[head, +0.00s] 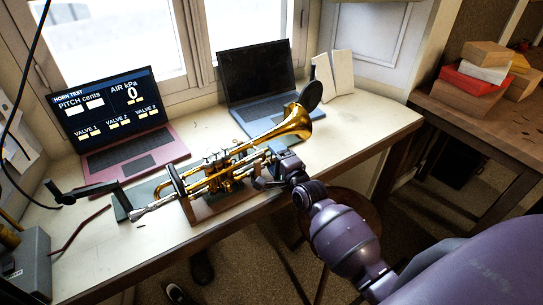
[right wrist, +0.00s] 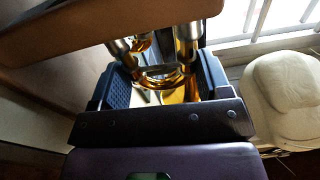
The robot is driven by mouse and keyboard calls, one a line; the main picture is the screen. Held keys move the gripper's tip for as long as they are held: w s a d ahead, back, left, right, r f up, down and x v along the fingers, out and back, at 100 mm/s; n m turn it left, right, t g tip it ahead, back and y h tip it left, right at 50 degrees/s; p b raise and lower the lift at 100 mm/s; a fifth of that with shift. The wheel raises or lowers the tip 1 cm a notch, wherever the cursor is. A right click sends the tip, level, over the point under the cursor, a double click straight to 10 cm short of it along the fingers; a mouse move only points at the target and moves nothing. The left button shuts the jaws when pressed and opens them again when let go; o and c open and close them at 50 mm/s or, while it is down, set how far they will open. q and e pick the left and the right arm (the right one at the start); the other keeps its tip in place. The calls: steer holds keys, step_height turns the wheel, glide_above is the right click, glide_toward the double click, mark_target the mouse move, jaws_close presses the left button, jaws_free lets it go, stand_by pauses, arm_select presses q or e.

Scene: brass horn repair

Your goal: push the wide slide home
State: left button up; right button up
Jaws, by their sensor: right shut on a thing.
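A brass trumpet (head: 222,172) lies along a wooden cradle (head: 215,209) on the bench, its bell towards the right. My right gripper (head: 272,168) is at the trumpet's near right side, below the bell. In the right wrist view, a curved golden slide (right wrist: 168,80) with silvery tube ends sits between the two dark ribbed fingers of my right gripper (right wrist: 165,88), which are shut on it. How far the slide is pushed in cannot be told, as the gripper covers it in the head view. My left gripper is not in view.
A red laptop (head: 112,115) showing a horn test with air at 0 stands at the back left, and a blue laptop (head: 258,78) behind the trumpet. A black stand (head: 121,203) is near the mouthpiece end.

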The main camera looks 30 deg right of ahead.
steer(key=shift+h+p, duration=0.5)
stand_by(0.3)
stand_by(0.6)
steer(key=shift+s+h+p, duration=0.2)
steer(key=shift+h+p, duration=0.1)
steer(key=shift+p, duration=0.55)
stand_by(1.4)
steer(key=shift+a+r, duration=0.15)
steer(key=shift+a, duration=0.6)
stand_by(0.5)
steer(key=shift+s+a+p, duration=0.1)
steer(key=shift+a+p, duration=0.15)
steer(key=shift+p, duration=0.15)
stand_by(1.1)
